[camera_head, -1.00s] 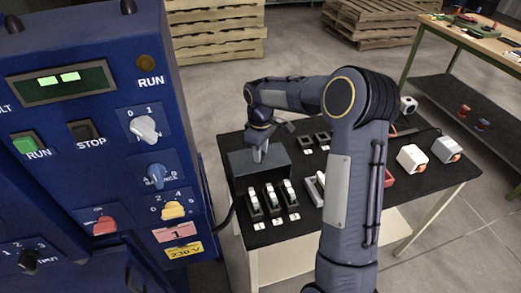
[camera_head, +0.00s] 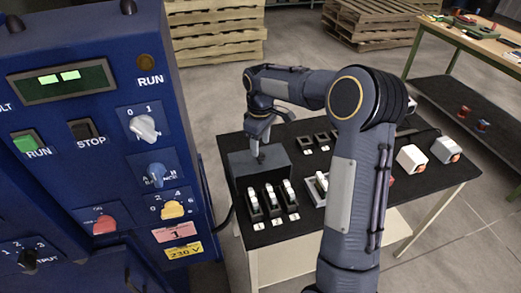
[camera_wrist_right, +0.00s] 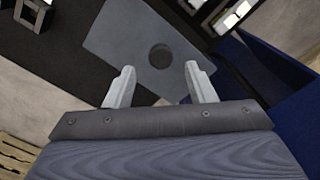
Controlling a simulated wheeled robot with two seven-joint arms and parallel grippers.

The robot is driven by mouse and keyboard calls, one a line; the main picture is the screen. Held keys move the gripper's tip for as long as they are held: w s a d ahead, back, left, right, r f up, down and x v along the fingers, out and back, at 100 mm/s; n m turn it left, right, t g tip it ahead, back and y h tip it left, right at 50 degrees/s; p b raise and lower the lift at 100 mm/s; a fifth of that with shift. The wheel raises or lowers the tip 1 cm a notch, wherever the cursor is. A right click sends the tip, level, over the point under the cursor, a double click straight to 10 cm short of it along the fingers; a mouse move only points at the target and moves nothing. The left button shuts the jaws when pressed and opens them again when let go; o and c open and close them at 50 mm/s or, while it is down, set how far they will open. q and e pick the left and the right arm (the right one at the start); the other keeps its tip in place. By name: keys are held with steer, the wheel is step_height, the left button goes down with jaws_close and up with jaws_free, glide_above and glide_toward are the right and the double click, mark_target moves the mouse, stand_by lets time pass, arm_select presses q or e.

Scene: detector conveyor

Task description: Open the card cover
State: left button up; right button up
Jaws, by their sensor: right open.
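A dark grey box (camera_head: 277,168) stands at the left back of the black table. Its lighter grey top (camera_wrist_right: 112,39), with a round dark recess (camera_wrist_right: 160,56), seems to be the plate in the wrist view. I cannot tell for sure which part is the card cover. My right gripper (camera_head: 260,157) points down over the box top; it also shows in the wrist view (camera_wrist_right: 158,72). Its two fingers are apart with nothing between them, just short of the recess in the picture. Whether the tips touch the top is unclear. My left gripper is not in view.
A blue control cabinet (camera_head: 105,120) stands close at the left. Several white rocker switches (camera_head: 272,197) sit in front of the box. White devices with orange parts (camera_head: 445,149) are at the table's right. My right arm hides part of the table.

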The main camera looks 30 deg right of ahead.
steer(key=shift+r, duration=1.95)
steer(key=shift+s+r, duration=0.25)
steer(key=s+a+r+m+t+y, duration=0.1)
steer(key=s+a+r+m+t, duration=0.15)
steer(key=s, duration=0.55)
steer(key=s+a+r+m+t+y, duration=0.1)
steer(key=s+a+r+m, duration=0.15)
steer(key=s, duration=0.55)
steer(key=s+a+f+m+t+y, duration=0.1)
steer(key=s+a+f, duration=0.1)
steer(key=s, duration=0.4)
steer(key=s+a+f+m+t, duration=0.1)
steer(key=s+a+f+m, duration=0.1)
steer(key=s+a, duration=0.2)
steer(key=shift+s+a+y, duration=0.3)
steer(key=shift+s+y, duration=0.1)
steer(key=shift+s, duration=0.85)
